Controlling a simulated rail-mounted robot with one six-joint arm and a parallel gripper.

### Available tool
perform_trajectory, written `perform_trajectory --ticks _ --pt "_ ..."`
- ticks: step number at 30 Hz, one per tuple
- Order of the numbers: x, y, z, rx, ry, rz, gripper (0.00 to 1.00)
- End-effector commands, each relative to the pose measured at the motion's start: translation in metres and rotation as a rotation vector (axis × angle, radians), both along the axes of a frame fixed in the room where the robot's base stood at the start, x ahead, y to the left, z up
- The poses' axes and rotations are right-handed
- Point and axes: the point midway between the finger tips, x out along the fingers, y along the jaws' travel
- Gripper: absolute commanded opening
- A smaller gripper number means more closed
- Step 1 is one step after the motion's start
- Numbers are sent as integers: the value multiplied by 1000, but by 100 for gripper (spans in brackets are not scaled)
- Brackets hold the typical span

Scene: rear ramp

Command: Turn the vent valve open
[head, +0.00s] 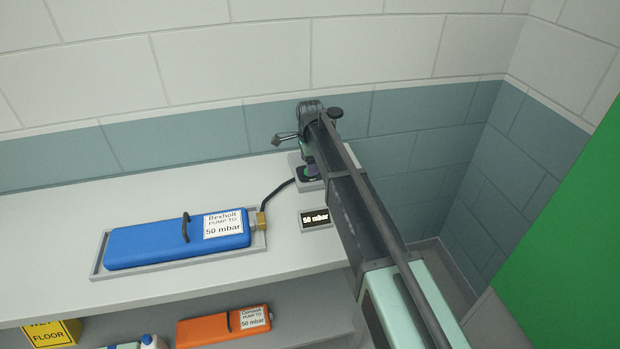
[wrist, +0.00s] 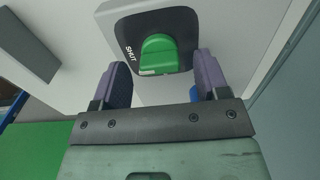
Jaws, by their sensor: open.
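The vent valve shows in the wrist view as a green knob (wrist: 158,52) on a dark plate on a pale block, with the word SHUT (wrist: 131,54) printed at the plate's left. My gripper (wrist: 162,62) is open, with one purple-padded finger on each side of the knob as seen there. A gap shows between the knob and each finger; I cannot tell how deep the fingers reach around it. In the head view my arm comes over the counter from the right and mostly hides the valve; its grey block (head: 312,184) shows beneath my gripper.
A display (head: 316,219) reads 50 mbar. An orange pack (head: 205,330) lies on the shelf below. A tiled wall stands behind.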

Motion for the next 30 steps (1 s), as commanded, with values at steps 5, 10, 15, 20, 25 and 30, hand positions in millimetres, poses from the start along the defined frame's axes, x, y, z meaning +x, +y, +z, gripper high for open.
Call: perform_trajectory --ticks 5,10,15,20,25,30 --pt "0 0 -11 0 0 0 68" --pt "0 0 -9 0 0 0 67" --pt "0 0 -9 0 0 0 40" --pt "0 0 -9 0 0 0 19" --pt "0 0 -9 0 0 8 19" --pt "0 0 -9 0 0 48 19"
